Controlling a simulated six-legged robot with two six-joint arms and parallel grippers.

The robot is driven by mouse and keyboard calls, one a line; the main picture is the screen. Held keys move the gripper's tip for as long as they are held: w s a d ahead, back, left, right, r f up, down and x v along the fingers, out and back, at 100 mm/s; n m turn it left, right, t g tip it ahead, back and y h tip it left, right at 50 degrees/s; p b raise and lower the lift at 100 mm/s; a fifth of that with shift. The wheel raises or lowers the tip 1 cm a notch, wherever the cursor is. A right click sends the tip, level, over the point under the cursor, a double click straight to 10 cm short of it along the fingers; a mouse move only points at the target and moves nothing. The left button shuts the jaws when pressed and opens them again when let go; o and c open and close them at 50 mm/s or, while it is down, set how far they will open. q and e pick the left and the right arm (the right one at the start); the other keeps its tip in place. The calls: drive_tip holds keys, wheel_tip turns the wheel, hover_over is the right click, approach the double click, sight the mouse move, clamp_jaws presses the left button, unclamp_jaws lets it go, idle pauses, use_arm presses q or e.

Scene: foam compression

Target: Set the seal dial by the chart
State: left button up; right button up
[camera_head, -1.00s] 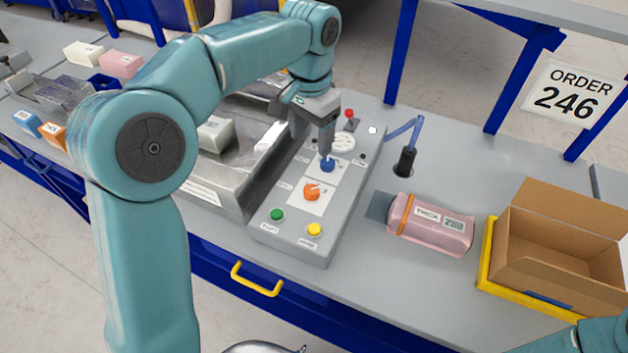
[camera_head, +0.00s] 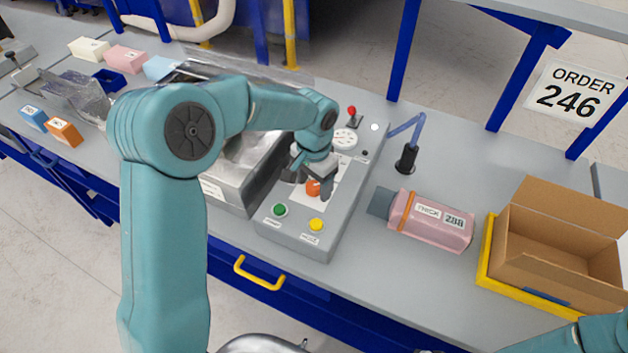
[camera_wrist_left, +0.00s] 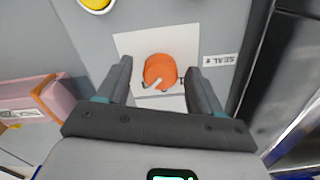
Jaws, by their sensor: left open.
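The orange seal dial (camera_head: 313,188) sits on a white plate on the grey control panel (camera_head: 290,238). In the left wrist view the dial (camera_wrist_left: 160,71) has a pale pointer mark and a label reading SEAL (camera_wrist_left: 221,61) beside its plate. My left gripper (camera_wrist_left: 158,82) is open, its two fingers on either side of the dial in that view; I cannot tell whether they touch it. In the head view the left gripper (camera_head: 311,180) hangs over the dial and partly hides it. The blue dial is hidden behind the gripper. I cannot make out a chart. My right gripper is not in view.
A green button (camera_head: 279,210) and a yellow button (camera_head: 316,225) are on the panel's near end. A pink THICK 288 pack (camera_head: 436,220) and open cardboard box (camera_head: 552,245) stand right.

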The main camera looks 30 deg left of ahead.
use_arm(q)
drive_tip(key=shift+s+a+r, duration=0.1)
drive_tip(key=shift+s, duration=0.05)
drive_tip(key=c, duration=1.1)
drive_tip(key=shift+n+b, duration=0.5)
drive_tip(key=shift+n, duration=0.1)
drive_tip(key=shift+n+b, duration=0.75)
drive_tip(key=shift+n, duration=0.35)
drive_tip(key=n+b, duration=0.2)
drive_tip(key=n, duration=0.2)
drive_tip(key=n+b, duration=0.2)
drive_tip(key=n, duration=0.3)
drive_tip(key=shift+n, duration=0.4)
drive_tip(key=n+b, duration=0.1)
drive_tip(key=n, duration=0.3)
drive_tip(key=shift+r+n, duration=0.1)
drive_tip(key=shift+n, duration=0.3)
